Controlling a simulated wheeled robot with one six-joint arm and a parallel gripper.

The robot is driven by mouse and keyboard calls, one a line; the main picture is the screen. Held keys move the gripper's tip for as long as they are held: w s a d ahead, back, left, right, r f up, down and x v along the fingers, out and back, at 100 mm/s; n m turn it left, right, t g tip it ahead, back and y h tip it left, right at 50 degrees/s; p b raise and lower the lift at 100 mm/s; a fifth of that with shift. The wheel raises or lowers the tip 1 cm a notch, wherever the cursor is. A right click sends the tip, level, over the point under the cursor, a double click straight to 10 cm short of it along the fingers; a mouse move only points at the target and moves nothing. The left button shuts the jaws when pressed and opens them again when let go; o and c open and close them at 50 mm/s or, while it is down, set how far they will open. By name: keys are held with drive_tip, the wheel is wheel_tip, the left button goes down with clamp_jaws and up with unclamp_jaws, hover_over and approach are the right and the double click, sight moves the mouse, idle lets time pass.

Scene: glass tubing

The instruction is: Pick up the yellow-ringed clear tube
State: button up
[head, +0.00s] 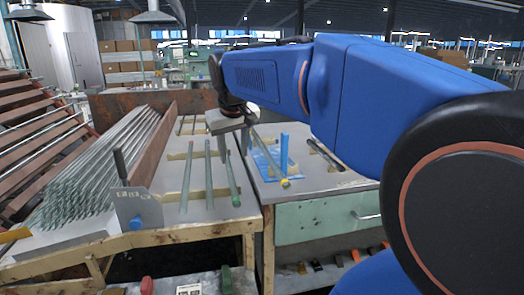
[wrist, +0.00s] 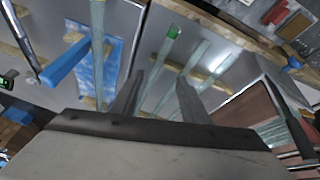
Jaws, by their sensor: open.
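A clear tube (head: 268,160) with a yellowish near end lies tilted across a blue stand at the left of the right-hand bench. What seems the same tube (wrist: 97,45) runs past the blue piece at left in the wrist view; its near end is out of that frame. My gripper (head: 237,148) is open and empty, pointing down above the gap side of the left bench. In the wrist view its fingers (wrist: 158,95) straddle the line of a green-ended tube (wrist: 168,48) lying below. The yellowish-ended tube is outside the fingers, to their left.
Several other clear tubes (head: 208,175) lie on wooden strips on the left bench. A blue stand (head: 284,150) rises on the right bench (head: 330,182). A sloping stack of tubing (head: 105,165) and a brown board (head: 155,145) stand at left.

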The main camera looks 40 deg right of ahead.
drive_tip(key=w+d+r+m+g+h, duration=0.1)
drive_tip(key=w+d+r, duration=0.25)
drive_tip(key=d, duration=0.45)
drive_tip(key=w+d+r+m, duration=0.1)
drive_tip(key=w+d+r, duration=0.25)
drive_tip(key=d, duration=0.45)
hover_over(264, 148)
drive_tip(key=s+a, duration=0.2)
drive_tip(key=a, duration=0.1)
wheel_tip(264, 148, down, 10)
drive_tip(key=shift+d+x, duration=0.2)
drive_tip(key=shift+x, duration=1.2)
drive_tip(key=shift+d+x, duration=0.2)
drive_tip(key=shift+x, duration=1.2)
drive_tip(key=shift+w+r, duration=0.1)
drive_tip(key=shift+r, duration=0.05)
clamp_jaws()
